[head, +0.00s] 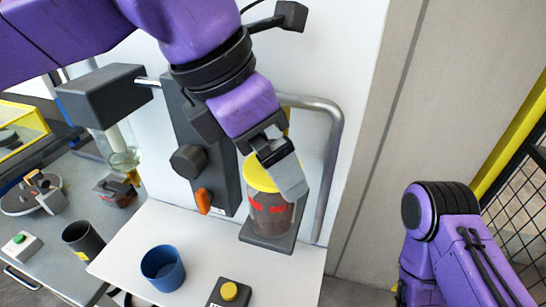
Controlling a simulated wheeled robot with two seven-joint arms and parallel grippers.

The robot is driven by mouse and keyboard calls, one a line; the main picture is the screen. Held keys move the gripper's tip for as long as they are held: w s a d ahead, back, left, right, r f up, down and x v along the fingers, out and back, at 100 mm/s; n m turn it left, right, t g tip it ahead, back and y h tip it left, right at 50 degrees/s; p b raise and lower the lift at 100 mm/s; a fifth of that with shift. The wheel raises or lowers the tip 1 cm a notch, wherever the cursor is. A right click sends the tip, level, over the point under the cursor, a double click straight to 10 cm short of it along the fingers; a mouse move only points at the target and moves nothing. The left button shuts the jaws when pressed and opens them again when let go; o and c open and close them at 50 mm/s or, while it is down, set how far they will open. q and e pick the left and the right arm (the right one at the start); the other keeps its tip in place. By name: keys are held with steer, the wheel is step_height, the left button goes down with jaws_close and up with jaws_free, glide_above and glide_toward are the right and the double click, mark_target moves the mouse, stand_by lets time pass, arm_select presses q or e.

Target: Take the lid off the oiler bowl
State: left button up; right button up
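The oiler bowl (271,215) is a clear cup with dark red contents and red lettering. It stands upright on a dark grey bracket (265,240) beside the machine column. A yellow lid (257,177) sits on top of the bowl. My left gripper (280,165) reaches down from above, with its grey fingers at the lid's right and back side, overlapping it in the picture. Whether the fingers grip the lid is hidden by the gripper itself. My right arm (450,240) is at the lower right, and its gripper is out of the picture.
A blue cup (162,268) and a box with a yellow button (229,291) are on the white worktop (130,240). A dark cup (82,240) stands to the left. A grey pipe (334,150) bends down right of the bowl. An orange lever (203,201) is left of it.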

arm_select(q)
steer(key=shift+s+d+r, duration=0.1)
steer(key=shift+s, duration=0.2)
steer(key=shift+w, duration=0.1)
steer(key=c, duration=1)
steer(key=shift+c, duration=0.2)
